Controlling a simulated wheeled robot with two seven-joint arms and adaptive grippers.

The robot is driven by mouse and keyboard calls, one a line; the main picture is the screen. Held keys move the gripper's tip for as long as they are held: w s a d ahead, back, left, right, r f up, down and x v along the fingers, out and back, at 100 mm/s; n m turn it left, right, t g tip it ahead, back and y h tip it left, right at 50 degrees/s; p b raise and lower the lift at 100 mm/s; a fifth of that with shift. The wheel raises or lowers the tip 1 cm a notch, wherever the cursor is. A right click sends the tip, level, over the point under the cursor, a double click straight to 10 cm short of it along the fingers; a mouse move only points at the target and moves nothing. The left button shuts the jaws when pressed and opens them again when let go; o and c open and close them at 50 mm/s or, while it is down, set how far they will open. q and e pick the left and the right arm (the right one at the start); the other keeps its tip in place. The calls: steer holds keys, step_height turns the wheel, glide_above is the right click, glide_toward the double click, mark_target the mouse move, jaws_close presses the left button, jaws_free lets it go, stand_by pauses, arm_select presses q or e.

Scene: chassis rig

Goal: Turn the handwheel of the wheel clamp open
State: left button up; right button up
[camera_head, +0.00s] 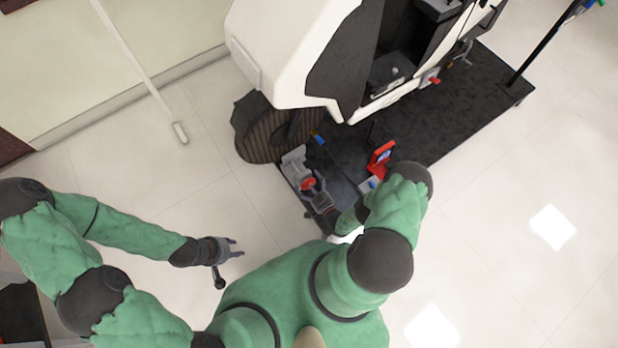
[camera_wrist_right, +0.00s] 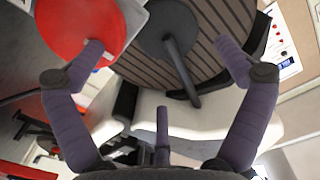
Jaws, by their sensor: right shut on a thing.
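The wheel clamp (camera_head: 293,161) is a grey device on the front left end of the black platform, with a red round handwheel (camera_head: 308,184). In the right wrist view the red handwheel (camera_wrist_right: 75,28) is large at the upper left, partly cut off by the frame edge. My right gripper (camera_head: 327,207) is at the handwheel, partly hidden by my arm in the head view. In the wrist view one finger of the right gripper (camera_wrist_right: 158,46) overlaps the red wheel; where it grips is hard to see. My left gripper (camera_head: 228,264) is empty over the floor, its fingers apart.
A white vehicle body (camera_head: 290,50) stands over the black platform (camera_head: 450,115). A brown slatted wheel (camera_head: 255,130) with a dark hub is beside the clamp. A red upright part (camera_head: 381,158) stands right of the clamp. The floor around my left gripper is clear.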

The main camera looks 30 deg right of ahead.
steer(key=shift+w+d+r+n+t, duration=0.15)
steer(key=shift+w+d+r, duration=0.15)
steer(key=shift+r, duration=0.25)
steer(key=shift+w+d+r+n+t, duration=0.2)
steer(key=shift+w+r, duration=0.15)
steer(key=shift+r, duration=0.15)
steer(key=shift+w+d+r, duration=0.15)
steer(key=shift+w, duration=0.05)
steer(key=s+f, duration=0.1)
steer(key=p, duration=0.2)
glide_toward(309, 182)
steer(key=s+a+r, duration=0.1)
steer(key=s+r, duration=0.3)
steer(key=shift+r, duration=0.3)
stand_by(0.6)
steer(key=shift+g+p, duration=0.3)
steer(key=shift+g, duration=0.15)
